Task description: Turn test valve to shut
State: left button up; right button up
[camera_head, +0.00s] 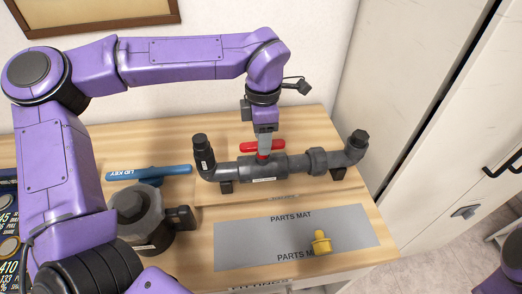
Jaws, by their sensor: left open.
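The test valve is a dark grey pipe assembly (293,165) lying across the wooden table, with upturned capped elbows at both ends. Its red handle (277,147) sits on top of the valve body, its bar running roughly along the pipe. My left gripper (264,150) points down at the middle of the handle from above. Its fingers are open and hide part of the handle's centre. Whether the fingers touch the handle cannot be told. My right gripper is out of view; only part of my right arm shows at the lower right corner.
A blue lid key (150,173) lies left of the valve. A dark grey filter housing (140,218) stands in front of it. A grey parts mat (235,247) holds a yellow plug (321,242). A white cabinet (440,120) stands to the right.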

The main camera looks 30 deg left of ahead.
pick_arm(q)
jog(key=shift+w+f, duration=0.5)
jog(key=shift+f, duration=0.2)
jog(key=shift+s+r, duration=0.35)
jog(key=shift+s, duration=0.4)
jog(key=shift+w+f, duration=0.15)
jog(key=shift+w, duration=0.2)
jog(key=shift+s+p, duration=0.1)
jog(key=shift+p, duration=0.3)
